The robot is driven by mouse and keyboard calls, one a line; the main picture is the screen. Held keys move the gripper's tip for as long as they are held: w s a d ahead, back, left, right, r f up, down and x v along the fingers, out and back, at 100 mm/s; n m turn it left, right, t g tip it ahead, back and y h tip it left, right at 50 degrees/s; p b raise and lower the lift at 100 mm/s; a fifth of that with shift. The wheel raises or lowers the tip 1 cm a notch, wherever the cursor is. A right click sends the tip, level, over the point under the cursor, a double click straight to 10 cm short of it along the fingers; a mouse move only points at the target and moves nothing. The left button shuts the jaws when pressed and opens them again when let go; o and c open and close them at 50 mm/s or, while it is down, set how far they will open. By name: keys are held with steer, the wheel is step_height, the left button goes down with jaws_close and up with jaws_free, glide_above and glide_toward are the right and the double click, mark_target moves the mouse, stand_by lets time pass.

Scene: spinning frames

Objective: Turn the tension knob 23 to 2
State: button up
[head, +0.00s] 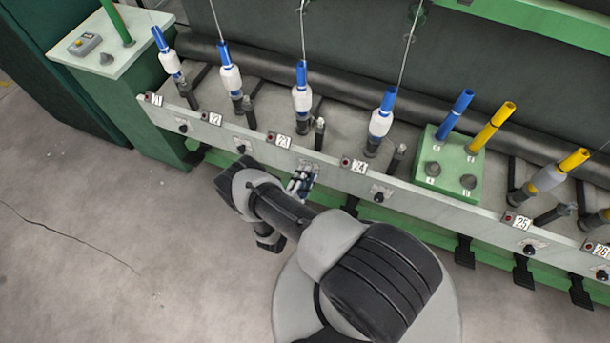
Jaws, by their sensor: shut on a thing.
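The label 23 (281,140) is on the pale front rail, below a bobbin with a blue tube. To its right is the pale plate (313,164) where tension knob 23 sits. My gripper (304,180) reaches up to this plate from below and is shut at the knob's place. The fingers and wrist hide the knob, so its pointer and scale cannot be read.
Neighbouring knobs 22 (241,149) and 24 (379,196) sit along the same rail (430,203). A green box (448,165) with dark knobs and spare tubes stands to the right. Dark pedals (465,251) hang below. The floor at left is clear.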

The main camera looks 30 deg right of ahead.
steer(key=m+p, duration=0.1)
steer(key=m, duration=0.3)
steer(key=m+p, duration=0.1)
steer(key=m, duration=0.3)
steer(key=shift+s+t+y, duration=0.1)
steer(key=shift+t+y, duration=0.3)
steer(key=shift+f, duration=0.1)
steer(key=o, duration=1)
steer(key=shift+o, duration=0.2)
steer(key=v, duration=1.1)
steer(key=shift+s+a, duration=0.25)
steer(key=shift+a, duration=0.1)
